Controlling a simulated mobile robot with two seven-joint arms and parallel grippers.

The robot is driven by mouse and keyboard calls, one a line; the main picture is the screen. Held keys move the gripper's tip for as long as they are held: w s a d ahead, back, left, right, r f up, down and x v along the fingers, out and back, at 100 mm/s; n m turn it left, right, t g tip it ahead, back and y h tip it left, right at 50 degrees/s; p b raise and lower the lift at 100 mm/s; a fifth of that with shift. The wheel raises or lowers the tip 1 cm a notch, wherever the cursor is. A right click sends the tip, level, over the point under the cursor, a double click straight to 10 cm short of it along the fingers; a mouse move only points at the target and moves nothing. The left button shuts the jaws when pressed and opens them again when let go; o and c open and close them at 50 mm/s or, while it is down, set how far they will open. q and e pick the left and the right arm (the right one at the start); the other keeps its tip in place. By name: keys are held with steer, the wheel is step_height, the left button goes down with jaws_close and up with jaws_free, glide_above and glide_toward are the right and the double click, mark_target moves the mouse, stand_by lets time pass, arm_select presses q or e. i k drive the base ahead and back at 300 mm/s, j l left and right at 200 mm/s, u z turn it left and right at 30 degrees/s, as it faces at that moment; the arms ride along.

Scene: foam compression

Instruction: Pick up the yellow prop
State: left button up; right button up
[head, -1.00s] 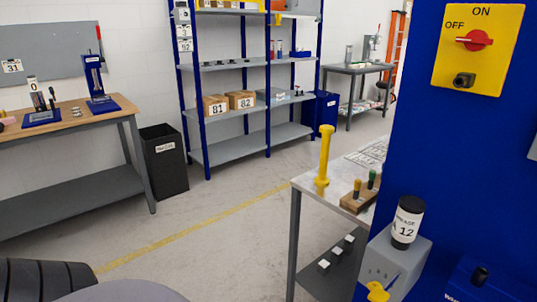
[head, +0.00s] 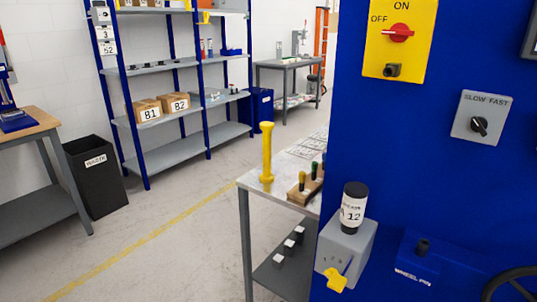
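The yellow prop (head: 267,153) is a tall rod with a wider head and a flared foot. It stands upright near the left end of a light-topped table (head: 288,168), left of the blue machine. Neither of my grippers shows in the head view, so whether they are open or shut is hidden. Nothing is seen touching the prop.
The blue machine panel (head: 440,190) fills the right side. A wooden block (head: 304,191) with small handled tools is beside the prop. A black bin (head: 93,176), shelving (head: 180,145) and a workbench (head: 35,122) stand left. The floor (head: 170,240) between is clear.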

mark_target(267, 176)
steer(key=i+j, duration=1.05)
steer(key=j, duration=0.15)
steer(key=l+z, duration=0.05)
